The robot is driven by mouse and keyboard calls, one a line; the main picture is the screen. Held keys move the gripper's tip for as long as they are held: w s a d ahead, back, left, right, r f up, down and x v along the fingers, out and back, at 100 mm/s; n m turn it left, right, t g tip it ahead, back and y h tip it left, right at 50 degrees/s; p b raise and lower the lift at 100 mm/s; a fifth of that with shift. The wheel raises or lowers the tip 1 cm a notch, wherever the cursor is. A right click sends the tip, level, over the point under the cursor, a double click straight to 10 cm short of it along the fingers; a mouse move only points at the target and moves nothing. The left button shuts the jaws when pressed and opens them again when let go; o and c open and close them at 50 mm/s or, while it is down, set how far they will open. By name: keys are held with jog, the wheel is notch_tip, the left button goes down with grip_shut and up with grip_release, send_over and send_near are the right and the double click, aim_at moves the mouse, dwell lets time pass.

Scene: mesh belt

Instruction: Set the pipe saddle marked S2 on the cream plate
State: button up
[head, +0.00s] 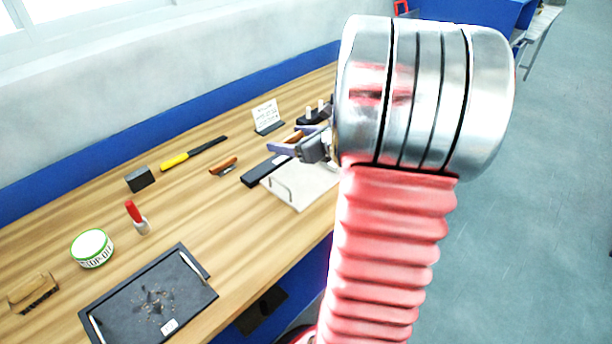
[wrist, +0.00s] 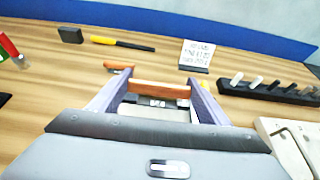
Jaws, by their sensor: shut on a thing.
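My gripper (head: 299,146) is shut on an orange-brown pipe saddle (wrist: 160,89), which spans between its two fingers in the wrist view. I cannot read a mark on it, so whether it is S2 does not show. The saddle is raised above the bench, near the cream plate (head: 304,190), which has wire handles and is partly hidden behind my arm. A similar brown saddle (head: 223,165) lies on the bench to the left; it also shows in the wrist view (wrist: 118,65).
A black bar (head: 262,171) lies left of the plate. A sign (head: 266,114) and a black rack with pale pegs (wrist: 268,90) stand behind. A yellow-handled tool (head: 190,154), dark block (head: 139,179), round tin (head: 92,248) and black tray (head: 195,302) are farther left.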

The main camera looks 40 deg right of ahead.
jog(key=shift+f, duration=0.1)
jog(key=shift+f, duration=2.8)
jog(key=shift+f, duration=2.1)
jog(key=shift+f, duration=0.25)
